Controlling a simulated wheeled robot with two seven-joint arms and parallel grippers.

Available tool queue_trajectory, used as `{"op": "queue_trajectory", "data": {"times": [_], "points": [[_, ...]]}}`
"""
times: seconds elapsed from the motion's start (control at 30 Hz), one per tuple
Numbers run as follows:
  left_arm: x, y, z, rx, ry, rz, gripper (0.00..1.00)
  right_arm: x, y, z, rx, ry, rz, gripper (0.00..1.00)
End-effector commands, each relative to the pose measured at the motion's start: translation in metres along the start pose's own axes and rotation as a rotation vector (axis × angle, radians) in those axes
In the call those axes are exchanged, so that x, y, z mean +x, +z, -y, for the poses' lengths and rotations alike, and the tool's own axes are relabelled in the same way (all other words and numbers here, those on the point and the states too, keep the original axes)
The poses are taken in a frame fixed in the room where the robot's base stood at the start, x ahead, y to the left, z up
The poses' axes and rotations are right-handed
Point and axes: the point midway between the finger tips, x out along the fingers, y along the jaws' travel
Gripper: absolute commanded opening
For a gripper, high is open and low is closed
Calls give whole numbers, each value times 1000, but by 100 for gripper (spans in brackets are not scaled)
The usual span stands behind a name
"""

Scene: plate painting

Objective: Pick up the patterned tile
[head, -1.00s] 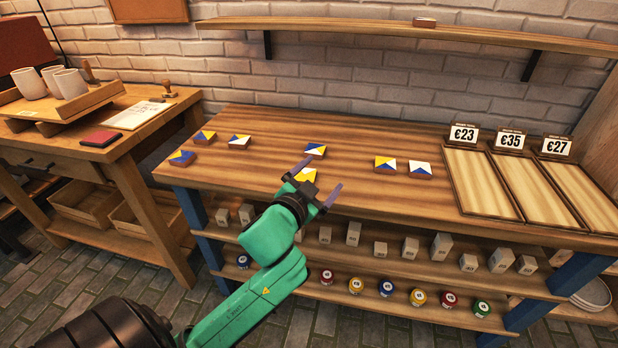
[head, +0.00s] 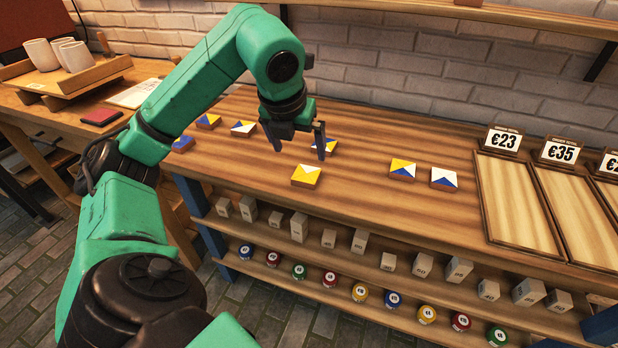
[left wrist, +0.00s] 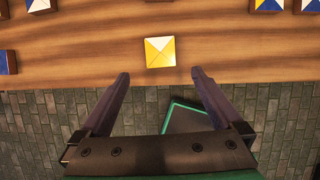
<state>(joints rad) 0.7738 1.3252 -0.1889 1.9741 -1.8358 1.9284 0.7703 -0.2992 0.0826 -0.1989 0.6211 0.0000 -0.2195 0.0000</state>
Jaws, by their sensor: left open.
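Several small square patterned tiles lie apart on the wooden table (head: 370,210). A yellow-and-white tile (head: 306,175) lies nearest the front edge. It also shows in the left wrist view (left wrist: 160,52), centred just beyond the fingertips. My left gripper (head: 297,145) points down above the table, open and empty, close to this tile. A blue, white and yellow tile (head: 331,145) behind it is partly hidden by a finger. A yellow, blue and white tile (head: 402,170) and a white-and-blue tile (head: 444,179) lie to the right. My right gripper is not in view.
More tiles (head: 243,128) lie at the table's left end. Wooden trays (head: 519,205) with price signs stand at the right. Grey blocks (head: 360,241) and paint jars (head: 360,293) fill the shelves below. A wall shelf (head: 480,12) runs above. The table front is clear.

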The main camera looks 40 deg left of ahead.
Motion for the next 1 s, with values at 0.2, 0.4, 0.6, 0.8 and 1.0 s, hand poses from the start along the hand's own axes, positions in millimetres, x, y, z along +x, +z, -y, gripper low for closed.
{"op": "queue_trajectory", "data": {"times": [0.2,0.4,0.6,0.8,1.0], "points": [[50,-2,0,3,-1,-3,100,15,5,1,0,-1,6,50],[81,-1,0,3,-4,-6,100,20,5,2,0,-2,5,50],[106,0,0,4,-4,-1,100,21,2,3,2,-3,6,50],[105,0,1,5,-4,-1,88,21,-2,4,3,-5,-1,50],[105,0,1,5,-4,-1,12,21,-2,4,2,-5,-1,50]]}}
